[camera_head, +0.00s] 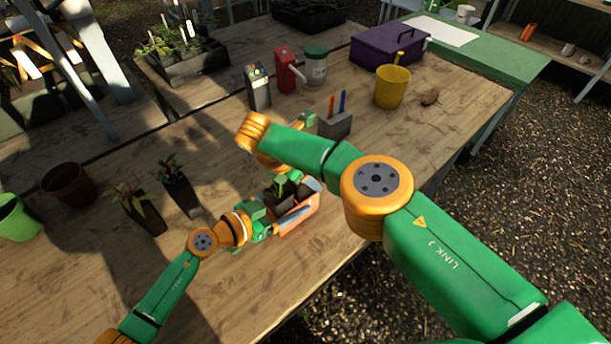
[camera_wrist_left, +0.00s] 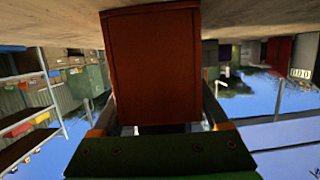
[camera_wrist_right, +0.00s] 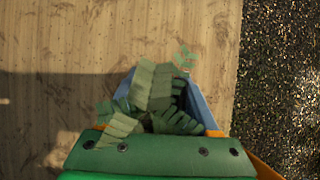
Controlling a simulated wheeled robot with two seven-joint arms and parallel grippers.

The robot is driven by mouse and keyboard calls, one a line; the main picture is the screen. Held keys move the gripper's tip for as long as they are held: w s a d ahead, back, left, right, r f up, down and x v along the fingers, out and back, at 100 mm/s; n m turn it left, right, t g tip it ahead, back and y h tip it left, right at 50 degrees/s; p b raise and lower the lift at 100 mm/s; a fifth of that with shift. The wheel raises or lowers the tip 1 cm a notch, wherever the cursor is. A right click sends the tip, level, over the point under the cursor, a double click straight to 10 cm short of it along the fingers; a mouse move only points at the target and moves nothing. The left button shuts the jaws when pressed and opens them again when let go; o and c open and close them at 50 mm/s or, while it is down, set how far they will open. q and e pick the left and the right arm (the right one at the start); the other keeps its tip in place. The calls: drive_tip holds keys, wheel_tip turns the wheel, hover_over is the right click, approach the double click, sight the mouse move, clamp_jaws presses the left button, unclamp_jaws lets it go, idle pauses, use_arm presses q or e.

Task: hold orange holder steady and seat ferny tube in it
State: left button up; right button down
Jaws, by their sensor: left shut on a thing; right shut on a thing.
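The orange holder (camera_head: 299,222) is near the table's front edge in the head view. It fills the middle of the left wrist view as a reddish block (camera_wrist_left: 152,65). My left gripper (camera_head: 280,220) is shut on it, with a finger along its near side. My right gripper (camera_head: 293,188) is just above the holder, partly behind my right arm. In the right wrist view the ferny tube's green fronds (camera_wrist_right: 155,95) show between the fingers of that gripper, which is shut on the tube. Fronds and gripper hide the tube's body, so I cannot tell whether it is inside the holder.
Two dark planted tubes (camera_head: 178,191) (camera_head: 140,212) stand left of the holder. A grey block with orange and blue markers (camera_head: 335,125), a yellow pot (camera_head: 392,90) and a purple box (camera_head: 388,46) stand farther back. A brown pot (camera_head: 68,186) is at left. Bare table lies in front.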

drive_tip(key=shift+s+a+f, duration=0.2)
drive_tip(key=shift+s+f, duration=0.15)
drive_tip(key=shift+f, duration=0.3)
drive_tip(key=shift+c, duration=0.3)
unclamp_jaws()
drive_tip(key=v, duration=1.3)
drive_tip(key=shift+d+r, duration=0.2)
drive_tip(key=shift+d, duration=0.2)
